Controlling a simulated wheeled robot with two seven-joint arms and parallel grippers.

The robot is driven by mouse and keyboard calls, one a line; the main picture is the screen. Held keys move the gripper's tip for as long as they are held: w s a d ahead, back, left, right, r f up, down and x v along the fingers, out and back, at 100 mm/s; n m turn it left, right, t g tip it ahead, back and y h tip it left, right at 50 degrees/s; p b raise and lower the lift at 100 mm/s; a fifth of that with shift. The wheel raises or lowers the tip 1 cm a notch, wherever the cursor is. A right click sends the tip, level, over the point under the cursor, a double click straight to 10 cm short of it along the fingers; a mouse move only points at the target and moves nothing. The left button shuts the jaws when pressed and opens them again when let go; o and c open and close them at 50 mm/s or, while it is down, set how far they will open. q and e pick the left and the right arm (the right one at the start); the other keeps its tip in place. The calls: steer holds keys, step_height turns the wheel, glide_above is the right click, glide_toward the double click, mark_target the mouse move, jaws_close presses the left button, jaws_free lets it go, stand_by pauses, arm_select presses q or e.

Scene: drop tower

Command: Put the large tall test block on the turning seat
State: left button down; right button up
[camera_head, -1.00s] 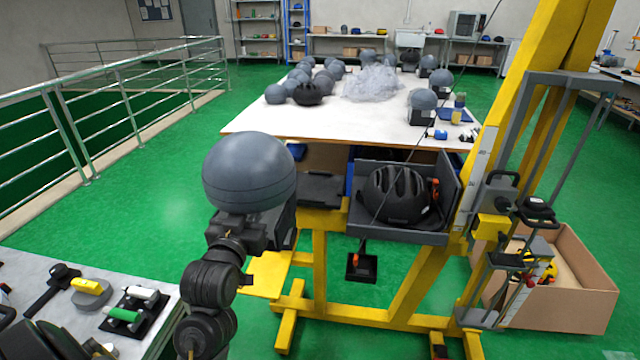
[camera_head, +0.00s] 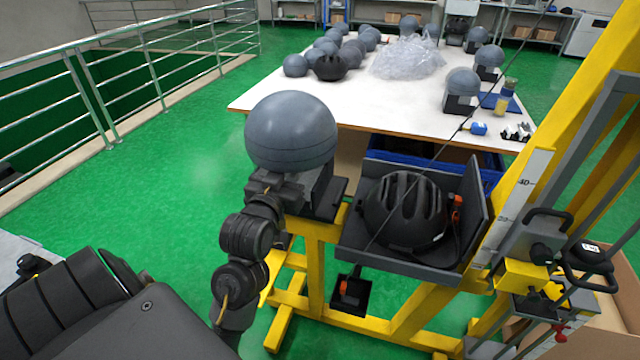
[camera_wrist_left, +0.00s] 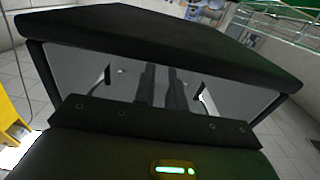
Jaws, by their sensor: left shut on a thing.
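The large tall test block (camera_head: 291,132) has a big grey rounded top on a dark base. In the head view it stands upright at the centre left. My left gripper (camera_head: 283,187) is shut on its dark base from the near left side. The turning seat (camera_head: 338,190) is a dark flat plate on the yellow frame, partly hidden behind the block's base. The block is over or just at the seat; I cannot tell whether they touch. In the left wrist view, dark parts fill the picture and the grip is unclear. My right gripper is not in view.
A grey tray (camera_head: 350,238) with a black helmet (camera_head: 405,212) is right of the seat. The yellow tower (camera_head: 560,130) rises at right. Behind, a white table (camera_head: 400,115) bears several grey test blocks and plastic wrap. A metal railing (camera_head: 110,100) runs at left.

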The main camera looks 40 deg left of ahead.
arm_select(q)
steer(key=shift+w+r, duration=0.1)
steer(key=w+a+f+b, duration=0.1)
steer(key=b, duration=0.3)
steer(key=shift+w+f, duration=0.3)
steer(key=w, duration=0.1)
steer(key=w+a+f, duration=0.1)
steer(key=w, duration=0.1)
steer(key=w+a, duration=0.1)
steer(key=w, duration=0.1)
steer(key=shift+w+a+f+p, duration=0.2)
steer(key=shift+w+f+p, duration=0.05)
steer(key=shift+f+p, duration=0.15)
steer(key=shift+w+a+f, duration=0.4)
steer(key=shift+w+f, duration=0.45)
steer(key=shift+f, duration=0.15)
steer(key=shift+w+a+f, duration=0.35)
steer(key=shift+w+f, duration=0.55)
steer(key=shift+f, duration=0.15)
steer(key=shift+w+a+f, duration=0.4)
steer(key=shift+w+f, duration=0.45)
steer(key=shift+f, duration=1.75)
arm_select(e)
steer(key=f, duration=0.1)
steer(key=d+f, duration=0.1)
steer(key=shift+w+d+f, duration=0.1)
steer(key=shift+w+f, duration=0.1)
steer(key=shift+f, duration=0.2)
arm_select(q)
steer(key=shift+f, duration=0.1)
